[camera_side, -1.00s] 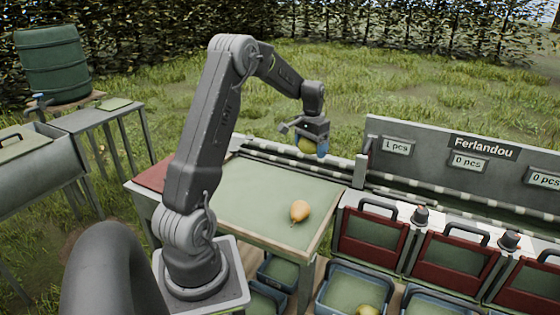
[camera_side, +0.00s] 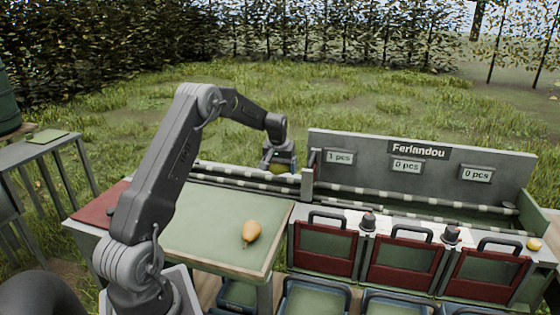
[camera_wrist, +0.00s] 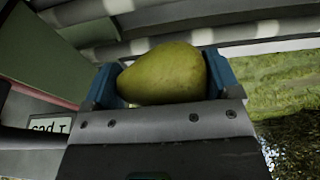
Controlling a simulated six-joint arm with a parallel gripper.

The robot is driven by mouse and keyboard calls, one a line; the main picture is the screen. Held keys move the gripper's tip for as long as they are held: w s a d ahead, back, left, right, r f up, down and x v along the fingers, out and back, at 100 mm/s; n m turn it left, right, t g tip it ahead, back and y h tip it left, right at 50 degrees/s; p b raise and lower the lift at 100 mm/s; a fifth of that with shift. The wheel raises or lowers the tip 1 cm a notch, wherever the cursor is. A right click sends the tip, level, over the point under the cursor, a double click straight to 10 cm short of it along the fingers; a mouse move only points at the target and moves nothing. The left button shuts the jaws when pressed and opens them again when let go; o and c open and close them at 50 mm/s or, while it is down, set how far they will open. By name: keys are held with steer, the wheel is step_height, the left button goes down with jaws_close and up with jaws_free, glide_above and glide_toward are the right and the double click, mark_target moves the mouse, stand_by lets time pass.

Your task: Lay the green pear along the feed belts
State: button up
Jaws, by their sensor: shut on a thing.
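The green pear (camera_wrist: 165,75) is held between the blue pads of my gripper (camera_wrist: 162,85) in the wrist view, lying across the jaws. In the side view my gripper (camera_side: 280,163) is low at the feed belts (camera_side: 240,181), just left of the grey panel's left end. There the pear (camera_side: 281,169) shows only as a small yellow-green patch under the jaws. The striped belts (camera_wrist: 125,22) run behind the pear in the wrist view. I cannot tell whether the pear touches them.
A yellow-orange pear (camera_side: 251,234) lies on the green table (camera_side: 205,225). The grey panel (camera_side: 485,155) reads 1, 0 and 0 pcs. Red-framed bins (camera_side: 325,262) stand in front of it. A small yellow fruit (camera_side: 534,245) sits at the far right.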

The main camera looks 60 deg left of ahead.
steer(key=shift+f, duration=2.05)
steer(key=o, duration=0.8)
steer(key=shift+o, duration=0.2)
steer(key=v, duration=1.3)
steer(key=shift+r, duration=0.4)
steer(key=shift+d, duration=0.1)
